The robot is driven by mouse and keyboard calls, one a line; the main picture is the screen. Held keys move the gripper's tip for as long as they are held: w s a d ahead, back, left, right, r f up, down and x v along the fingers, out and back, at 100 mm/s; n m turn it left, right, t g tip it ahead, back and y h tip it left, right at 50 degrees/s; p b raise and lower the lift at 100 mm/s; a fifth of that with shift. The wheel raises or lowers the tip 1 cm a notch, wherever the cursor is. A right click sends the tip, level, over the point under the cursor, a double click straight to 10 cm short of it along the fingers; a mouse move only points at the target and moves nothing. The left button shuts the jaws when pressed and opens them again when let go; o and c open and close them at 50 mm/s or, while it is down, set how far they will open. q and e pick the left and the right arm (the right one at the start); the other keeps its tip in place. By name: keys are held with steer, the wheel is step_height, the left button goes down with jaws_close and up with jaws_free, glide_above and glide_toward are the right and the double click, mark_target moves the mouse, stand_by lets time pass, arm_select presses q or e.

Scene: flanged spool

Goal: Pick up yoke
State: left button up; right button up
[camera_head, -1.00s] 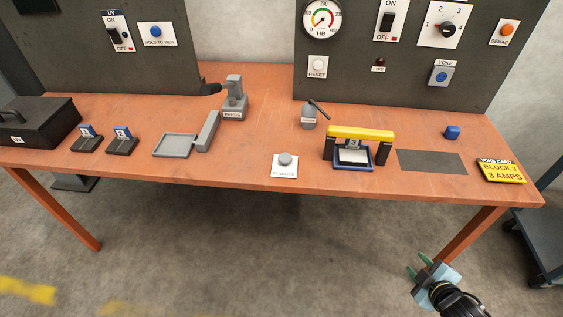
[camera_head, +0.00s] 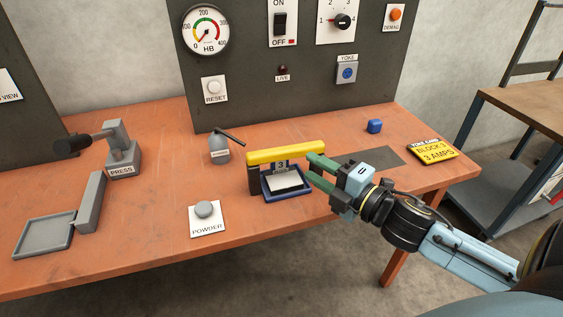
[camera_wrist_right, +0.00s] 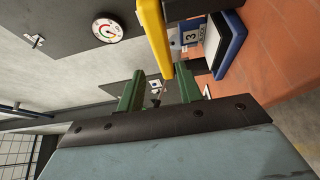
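The yoke (camera_head: 286,155) is a yellow bar with dark legs. In the right wrist view the yellow bar of the yoke (camera_wrist_right: 154,35) reaches down toward the gap between the fingers (camera_wrist_right: 160,85). I cannot tell whether they touch it. The yoke's right leg is mostly hidden behind the fingers. My left gripper is not in view.
A grey press (camera_head: 122,155) stands further left; a dark panel (camera_head: 250,85) rises behind.

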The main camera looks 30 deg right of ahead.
mark_target(292, 156)
steer(key=shift+b+x, duration=0.55)
steer(key=shift+x, duration=2.4)
steer(key=x, duration=0.1)
steer(key=b+x, duration=0.1)
steer(key=x, duration=0.1)
steer(key=shift+w+f, duration=0.25)
steer(key=shift+w, duration=0.05)
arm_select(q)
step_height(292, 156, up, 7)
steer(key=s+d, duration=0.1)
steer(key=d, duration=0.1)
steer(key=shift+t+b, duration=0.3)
arm_select(e)
steer(key=shift+w+a, duration=0.15)
steer(key=shift+w, duration=0.5)
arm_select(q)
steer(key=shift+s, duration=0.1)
arm_select(e)
steer(key=shift+c, duration=0.3)
jaws_close()
steer(key=shift+r, duration=0.2)
